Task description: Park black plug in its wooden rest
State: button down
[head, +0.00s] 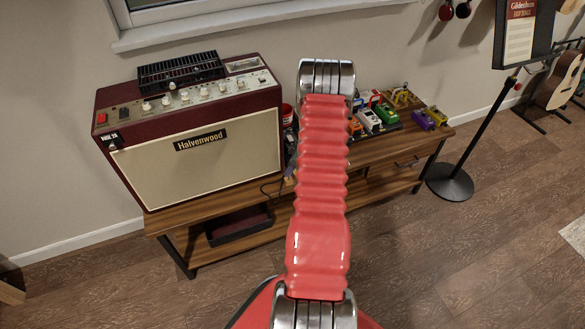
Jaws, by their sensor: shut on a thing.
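My gripper does not show; my red arm with silver joints rises through the middle of the view and hides what lies behind it. I cannot make out the black plug or its wooden rest. A thin dark cable (268,190) lies on the wooden bench (210,206) just left of my arm, by the amplifier's lower right corner. I cannot see where its end goes.
A dark red amplifier (198,150) fills the bench's left side. Several coloured pedals (370,117) sit right of my arm. A small red object (287,114) shows beside the amplifier. A black music stand (488,112) stands at the right. The floor in front is clear.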

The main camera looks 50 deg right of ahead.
jog(key=shift+f, duration=1.1)
dwell(0.9)
jog(key=c, duration=1.7)
grip_release()
jog(key=shift+c, duration=0.2)
jog(key=shift+o, duration=0.5)
jog(key=o, duration=0.3)
jog(key=shift+w+r, duration=0.1)
jog(key=shift+r, duration=3.9)
